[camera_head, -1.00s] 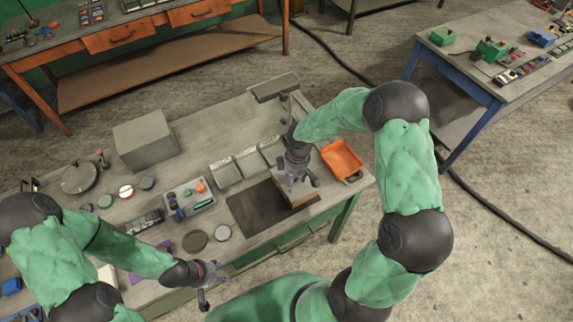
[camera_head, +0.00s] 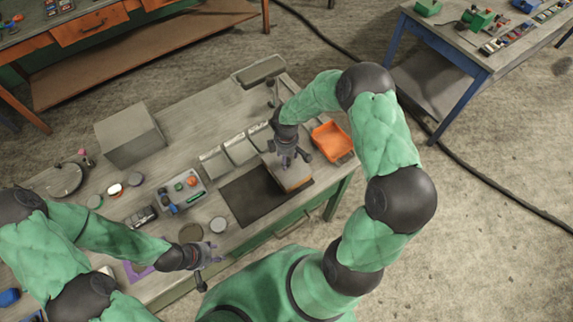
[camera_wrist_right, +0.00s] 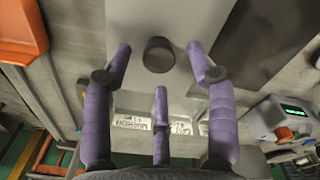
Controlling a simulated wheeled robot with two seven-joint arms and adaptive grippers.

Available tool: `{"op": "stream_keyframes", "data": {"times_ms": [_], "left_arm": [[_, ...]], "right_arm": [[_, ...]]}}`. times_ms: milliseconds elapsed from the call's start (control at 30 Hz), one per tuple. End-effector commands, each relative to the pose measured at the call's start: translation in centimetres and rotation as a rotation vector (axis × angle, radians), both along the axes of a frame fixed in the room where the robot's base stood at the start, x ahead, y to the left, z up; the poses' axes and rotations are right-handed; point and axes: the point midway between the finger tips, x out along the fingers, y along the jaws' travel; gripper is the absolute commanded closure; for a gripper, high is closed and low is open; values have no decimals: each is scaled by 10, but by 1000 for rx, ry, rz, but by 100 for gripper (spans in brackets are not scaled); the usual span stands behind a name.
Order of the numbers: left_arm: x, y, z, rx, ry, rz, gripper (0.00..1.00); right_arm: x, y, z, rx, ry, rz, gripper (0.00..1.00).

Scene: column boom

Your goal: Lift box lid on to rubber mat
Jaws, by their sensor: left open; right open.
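The box (camera_head: 294,185) has wooden-coloured sides and stands near the bench's front right. Its grey lid is on it; the right wrist view shows the lid (camera_wrist_right: 178,18) with a dark round knob (camera_wrist_right: 158,55). My right gripper (camera_head: 288,160) is over the lid, covering part of it in the head view. In the wrist view the purple fingers of this gripper (camera_wrist_right: 159,68) are spread around the knob, apart from it. The dark rubber mat (camera_head: 248,194) lies flat and bare just left of the box. My left gripper (camera_head: 212,256) is open and empty off the bench's front edge.
An orange tray (camera_head: 332,141) stands right of the box. Grey bins (camera_head: 240,150) stand behind the mat. A tray of small parts (camera_head: 183,189) and round discs lie to its left. A large grey block (camera_head: 131,135) stands farther back left.

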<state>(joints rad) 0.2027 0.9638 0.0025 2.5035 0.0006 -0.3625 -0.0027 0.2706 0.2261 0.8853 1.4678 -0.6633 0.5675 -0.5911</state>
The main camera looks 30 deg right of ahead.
Motion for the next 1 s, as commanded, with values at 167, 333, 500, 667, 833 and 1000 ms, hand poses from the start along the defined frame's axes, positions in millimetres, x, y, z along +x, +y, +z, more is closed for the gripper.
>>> {"op": "stream_keyframes", "data": {"times_ms": [167, 333, 500, 667, 833, 1000], "left_arm": [[0, 0, 1, 0, 0, 0, 53], [0, 0, 1, 0, 0, 0, 53], [0, 0, 1, 0, 0, 0, 53], [0, 0, 1, 0, 0, 0, 53], [0, 0, 1, 0, 0, 0, 53], [0, 0, 1, 0, 0, 0, 53]], "right_arm": [[-1, -1, -26, 1, 1, -1, 42], [0, 0, -32, 1, -1, -1, 42], [0, 0, -32, 1, -1, -1, 56], [0, 0, -32, 1, -1, -1, 100], [0, 0, -32, 1, -1, 0, 100], [-1, 0, -32, 1, 0, 0, 100]]}}
